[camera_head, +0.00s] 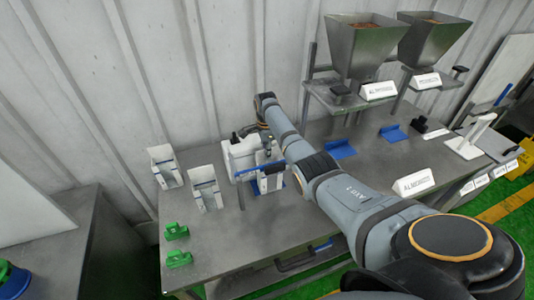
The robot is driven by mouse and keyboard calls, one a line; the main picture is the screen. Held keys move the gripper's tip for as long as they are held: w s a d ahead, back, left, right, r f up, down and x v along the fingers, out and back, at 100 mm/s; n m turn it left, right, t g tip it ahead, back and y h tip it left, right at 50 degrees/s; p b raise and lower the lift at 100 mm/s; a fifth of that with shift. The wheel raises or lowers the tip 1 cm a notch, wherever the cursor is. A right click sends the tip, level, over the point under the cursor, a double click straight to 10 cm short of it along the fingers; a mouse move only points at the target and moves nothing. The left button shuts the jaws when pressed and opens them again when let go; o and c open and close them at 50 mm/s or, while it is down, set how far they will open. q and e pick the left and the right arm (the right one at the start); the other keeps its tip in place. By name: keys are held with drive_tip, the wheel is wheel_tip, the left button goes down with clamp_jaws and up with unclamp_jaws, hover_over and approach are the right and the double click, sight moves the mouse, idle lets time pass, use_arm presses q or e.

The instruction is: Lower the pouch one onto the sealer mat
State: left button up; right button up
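My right arm reaches in from the lower right, and its wrist points down at a white device with a blue bar (240,157), which looks like the sealer. My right gripper (267,148) is small and partly hidden at this device; I cannot tell whether it is open or shut. A pale piece (272,183) shows just below it, perhaps the pouch, but I cannot tell whether it is held or touches anything. A blue edge (284,183) shows beside this piece, possibly the mat. My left gripper is not in view.
Two white upright holders (204,187) (163,166) stand left of the device. Green clamps (177,258) lie at the table's front left. Blue pads (341,149) (392,133) lie under two metal hoppers (366,45) (433,35).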

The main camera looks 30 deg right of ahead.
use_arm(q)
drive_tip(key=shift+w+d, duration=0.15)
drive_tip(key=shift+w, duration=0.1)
use_arm(e)
wheel_tip(320, 180, up, 12)
drive_tip(key=shift+w, duration=0.15)
